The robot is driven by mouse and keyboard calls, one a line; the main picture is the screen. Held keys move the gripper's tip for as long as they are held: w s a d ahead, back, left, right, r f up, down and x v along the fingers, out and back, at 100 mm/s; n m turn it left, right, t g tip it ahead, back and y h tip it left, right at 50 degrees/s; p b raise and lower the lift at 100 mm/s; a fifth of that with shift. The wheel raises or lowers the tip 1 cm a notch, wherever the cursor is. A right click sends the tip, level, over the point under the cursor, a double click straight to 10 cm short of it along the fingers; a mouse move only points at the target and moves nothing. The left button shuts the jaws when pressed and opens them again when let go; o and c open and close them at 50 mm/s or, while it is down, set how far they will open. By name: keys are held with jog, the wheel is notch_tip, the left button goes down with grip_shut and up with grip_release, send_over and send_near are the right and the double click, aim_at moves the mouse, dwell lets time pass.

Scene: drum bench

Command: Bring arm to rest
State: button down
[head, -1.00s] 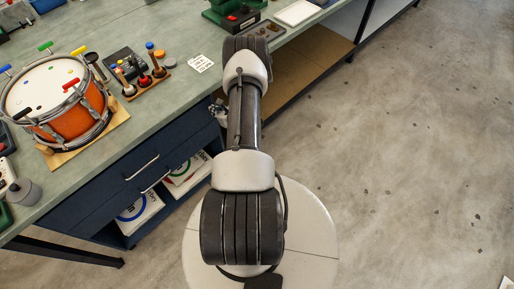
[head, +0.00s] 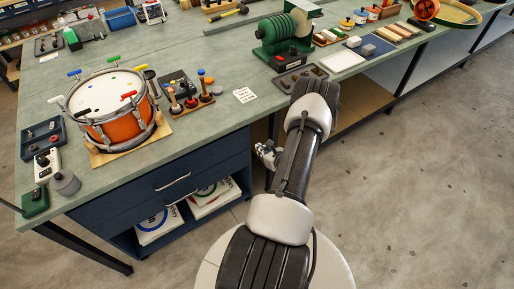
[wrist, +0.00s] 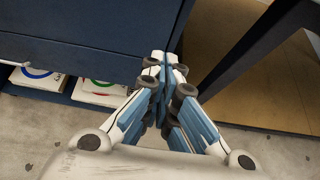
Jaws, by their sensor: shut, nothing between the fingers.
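My gripper (wrist: 165,92) is shut and empty, its fingertips together in the wrist view. It hangs below the bench top, in front of the dark blue cabinet (wrist: 90,28). In the head view my gripper (head: 267,152) shows small beside my arm, partly hidden behind the arm links. My arm (head: 295,165) reaches from the bottom of the head view up toward the front edge of the bench.
The bench (head: 215,118) carries an orange drum (head: 113,104), a rack of tools (head: 190,98) and a green machine (head: 285,42). A dark bench leg (wrist: 250,45) stands right of my gripper. The floor (head: 420,170) at right is clear.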

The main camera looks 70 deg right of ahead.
jog(key=shift+p+v, duration=0.4)
jog(key=shift+v, duration=1.95)
jog(key=shift+a, duration=0.1)
